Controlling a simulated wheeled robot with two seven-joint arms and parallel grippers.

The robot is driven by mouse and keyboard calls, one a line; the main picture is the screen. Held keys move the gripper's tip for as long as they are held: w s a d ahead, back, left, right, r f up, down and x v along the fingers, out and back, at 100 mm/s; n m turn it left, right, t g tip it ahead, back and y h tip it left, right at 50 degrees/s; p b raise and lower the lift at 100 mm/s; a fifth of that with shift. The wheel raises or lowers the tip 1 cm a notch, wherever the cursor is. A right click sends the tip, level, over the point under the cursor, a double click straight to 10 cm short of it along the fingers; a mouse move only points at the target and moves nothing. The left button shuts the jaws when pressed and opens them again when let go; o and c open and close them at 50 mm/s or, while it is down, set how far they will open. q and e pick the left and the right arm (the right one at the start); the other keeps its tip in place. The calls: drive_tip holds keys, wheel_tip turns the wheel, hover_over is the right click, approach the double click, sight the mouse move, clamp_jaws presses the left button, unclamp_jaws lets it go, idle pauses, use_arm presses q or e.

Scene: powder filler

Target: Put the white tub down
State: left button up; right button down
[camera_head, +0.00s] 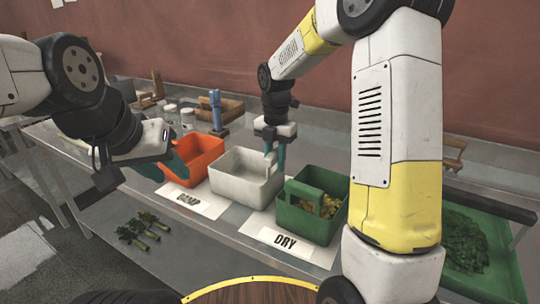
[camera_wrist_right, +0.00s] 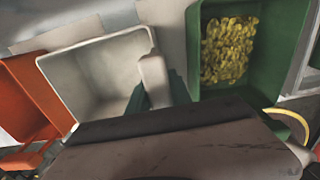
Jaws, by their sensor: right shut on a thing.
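The white tub (camera_head: 240,189) is upright and looks empty, between the orange tub (camera_head: 197,160) and the green tub (camera_head: 312,222). My right gripper (camera_head: 273,152) is shut on the raised tab at the white tub's right side. In the right wrist view, the teal fingers (camera_wrist_right: 153,92) are around that pale tab, with the white tub (camera_wrist_right: 62,75) beside them. I cannot tell if its base touches the bench. My left gripper (camera_head: 166,167) is at the orange tub's left side; its teal fingers look apart, with nothing seen between them.
A DAMP card (camera_head: 190,199) lies before the orange tub and a DRY card (camera_head: 287,243) before the green tub, which holds yellow pieces (camera_head: 328,206). Green bundles (camera_head: 140,230) lie at front left. A green tray (camera_head: 480,203) with leaves is at right. A blue stand (camera_head: 216,110) is behind.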

drive_tip(key=c, duration=1.2)
unclamp_jaws()
drive_tip(key=shift+f, duration=0.1)
drive_tip(key=shift+o, duration=0.2)
